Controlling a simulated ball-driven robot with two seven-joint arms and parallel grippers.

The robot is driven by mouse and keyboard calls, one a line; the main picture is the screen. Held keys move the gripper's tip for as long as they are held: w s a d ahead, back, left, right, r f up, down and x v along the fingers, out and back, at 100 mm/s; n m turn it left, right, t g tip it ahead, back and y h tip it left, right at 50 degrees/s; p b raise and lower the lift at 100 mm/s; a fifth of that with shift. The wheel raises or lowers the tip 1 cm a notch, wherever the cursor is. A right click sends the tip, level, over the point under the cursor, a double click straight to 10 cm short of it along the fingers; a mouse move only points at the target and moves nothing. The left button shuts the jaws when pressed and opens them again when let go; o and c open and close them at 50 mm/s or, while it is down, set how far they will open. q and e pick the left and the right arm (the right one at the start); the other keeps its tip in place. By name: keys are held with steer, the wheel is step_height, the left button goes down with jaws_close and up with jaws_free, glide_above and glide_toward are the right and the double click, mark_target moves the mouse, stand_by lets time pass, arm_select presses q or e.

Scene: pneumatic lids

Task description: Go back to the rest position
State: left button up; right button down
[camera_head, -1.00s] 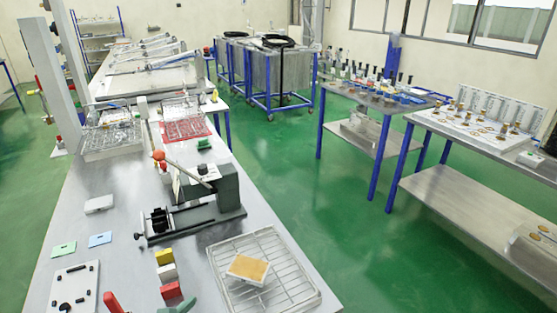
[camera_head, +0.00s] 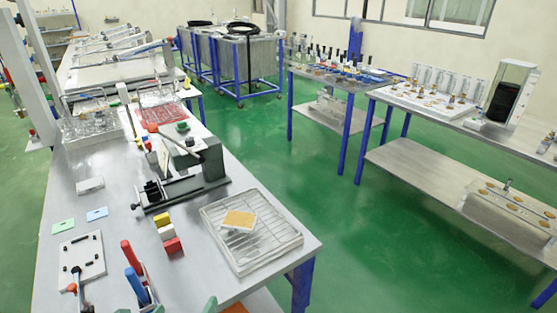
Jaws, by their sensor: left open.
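My left gripper (camera_head: 184,308) shows only as greenish finger parts at the bottom edge of the head view; the rest of it is cut off by the frame. It is open, with nothing visible between the fingers, near the front edge of the steel bench (camera_head: 115,222). My right gripper is out of view.
Red-handled (camera_head: 131,257) and blue-handled (camera_head: 136,286) tools stand near the front, beside a white board (camera_head: 88,258). A grey lever device (camera_head: 195,182) stands behind. Green floor is clear right of the bench.

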arm_select(q)
steer(key=s+a+f+n+g+y, duration=0.1)
steer(key=s+a+n+g+y, duration=0.35)
steer(key=n, duration=0.85)
steer(key=s+a+f+n+g+y, duration=0.1)
steer(key=s+a+f+n+g, duration=0.1)
steer(key=s+a+n, duration=0.8)
steer(key=d+f+n+g+h+p, duration=0.15)
steer(key=d+f, duration=0.25)
steer(key=f, duration=0.7)
steer(key=d+f+n+g+h+p, duration=0.15)
steer(key=d+f, duration=0.25)
steer(key=f, duration=0.7)
steer(key=s+f+n+g+h, duration=0.1)
steer(key=s+f+n+g, duration=0.1)
steer(key=s+f, duration=1.2)
steer(key=s+n+p, duration=0.1)
steer(key=s, duration=0.3)
steer(key=shift+s+f, duration=0.25)
steer(key=shift+f, duration=0.15)
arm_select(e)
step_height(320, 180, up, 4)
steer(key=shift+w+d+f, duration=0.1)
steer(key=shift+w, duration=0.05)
arm_select(q)
steer(key=shift+d, duration=0.1)
